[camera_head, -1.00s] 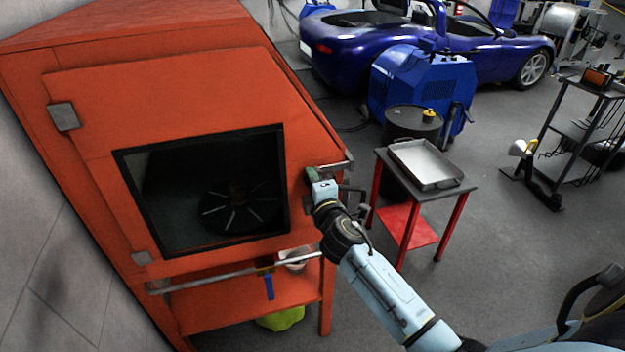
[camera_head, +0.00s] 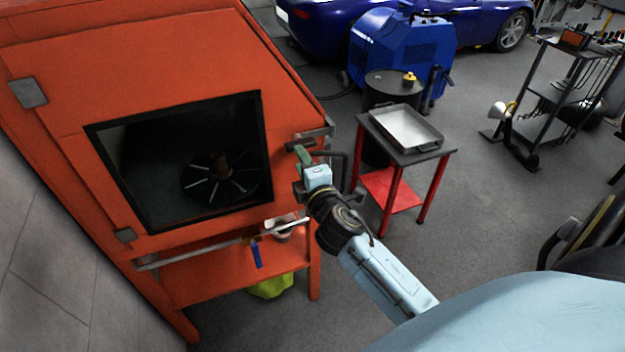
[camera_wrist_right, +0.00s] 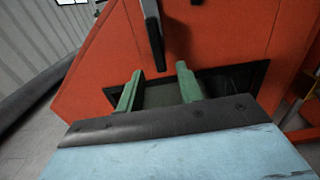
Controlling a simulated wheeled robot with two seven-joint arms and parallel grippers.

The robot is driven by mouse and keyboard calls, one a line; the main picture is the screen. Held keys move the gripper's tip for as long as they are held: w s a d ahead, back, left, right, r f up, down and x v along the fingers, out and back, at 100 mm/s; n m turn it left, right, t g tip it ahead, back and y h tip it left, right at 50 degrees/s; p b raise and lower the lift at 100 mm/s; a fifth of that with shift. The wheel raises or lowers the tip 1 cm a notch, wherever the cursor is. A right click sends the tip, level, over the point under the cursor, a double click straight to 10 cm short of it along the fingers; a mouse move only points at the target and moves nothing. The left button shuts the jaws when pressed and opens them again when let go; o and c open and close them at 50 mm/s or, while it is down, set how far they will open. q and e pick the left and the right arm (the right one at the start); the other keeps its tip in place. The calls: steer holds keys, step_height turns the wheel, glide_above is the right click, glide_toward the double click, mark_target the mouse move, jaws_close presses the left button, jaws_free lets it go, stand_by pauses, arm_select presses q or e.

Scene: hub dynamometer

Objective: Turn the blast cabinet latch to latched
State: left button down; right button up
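The orange blast cabinet (camera_head: 180,62) fills the left of the head view, its door with a dark window facing me. At the door's right edge is the latch (camera_head: 315,134), a grey metal piece. In the right wrist view the latch handle (camera_wrist_right: 153,38) is a dark bar hanging down, its lower end between and just beyond the fingertips. My right gripper (camera_head: 302,158) is at the door's right edge, just below the latch. Its green fingers (camera_wrist_right: 160,80) are apart with nothing held; I see no clear contact with the handle. My left gripper is not in view.
A small red-legged table (camera_head: 440,154) with a metal tray (camera_head: 408,127) stands right of the cabinet. Behind it are a black drum (camera_head: 390,90) and a blue machine (camera_head: 400,50). A grey rail (camera_head: 190,257) runs below the door.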

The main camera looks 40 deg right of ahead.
steer(key=v, duration=0.7)
stand_by(0.3)
